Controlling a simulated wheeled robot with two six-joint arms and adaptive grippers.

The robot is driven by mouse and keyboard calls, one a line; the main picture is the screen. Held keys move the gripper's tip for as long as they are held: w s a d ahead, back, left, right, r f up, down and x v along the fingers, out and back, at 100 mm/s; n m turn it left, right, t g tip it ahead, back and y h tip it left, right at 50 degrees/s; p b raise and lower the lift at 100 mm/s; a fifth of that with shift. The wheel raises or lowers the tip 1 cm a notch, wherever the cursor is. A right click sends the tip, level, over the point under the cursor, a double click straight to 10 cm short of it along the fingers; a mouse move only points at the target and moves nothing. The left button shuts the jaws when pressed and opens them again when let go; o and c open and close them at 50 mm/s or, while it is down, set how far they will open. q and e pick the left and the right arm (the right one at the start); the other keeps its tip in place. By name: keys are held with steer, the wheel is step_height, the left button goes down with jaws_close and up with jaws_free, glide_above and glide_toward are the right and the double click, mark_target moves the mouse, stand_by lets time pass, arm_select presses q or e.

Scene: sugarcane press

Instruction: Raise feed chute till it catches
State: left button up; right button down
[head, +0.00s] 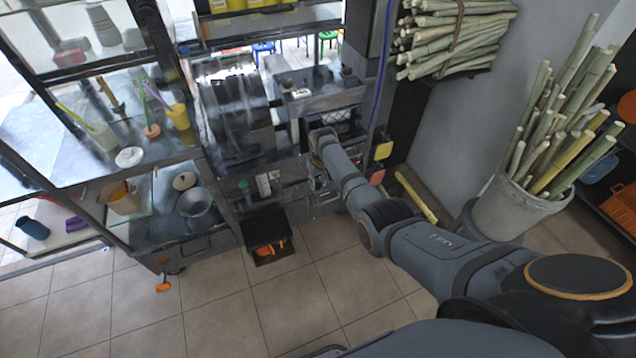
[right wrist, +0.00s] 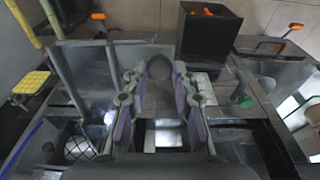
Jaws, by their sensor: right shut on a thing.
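The sugarcane press (head: 235,110) stands at the counter, a dark machine with a large drum-like housing. My right arm reaches in from the right, and my right gripper (head: 318,150) is at the press's right side. In the right wrist view my gripper (right wrist: 157,82) has its two fingers closed around a grey rounded part (right wrist: 158,67). Grey sheet-like panels, which look like the feed chute (right wrist: 85,70), lie just left of the fingers. How the held part joins the chute is hidden by the fingers. My left gripper is not in view.
A black bin (head: 265,228) sits low at the front of the press. A bucket of cane (head: 515,208) stands at the right, and bundled cane (head: 455,35) lies on a wall shelf. Cups and bowls crowd the left counter. The tiled floor (head: 300,310) in front is clear.

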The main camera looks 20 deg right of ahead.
steer(key=shift+w+r+p, duration=0.15)
steer(key=shift+r+p, duration=0.3)
steer(key=shift+r, duration=0.7)
steer(key=c, duration=1.5)
jaws_free()
steer(key=o, duration=0.4)
steer(key=shift+w+f, duration=0.15)
steer(key=shift+w, duration=0.1)
steer(key=shift+s+r, duration=0.15)
steer(key=shift+r, duration=0.15)
step_height(320, 180, up, 11)
steer(key=s, duration=0.1)
steer(key=shift+s, duration=0.4)
steer(key=shift+r, duration=0.15)
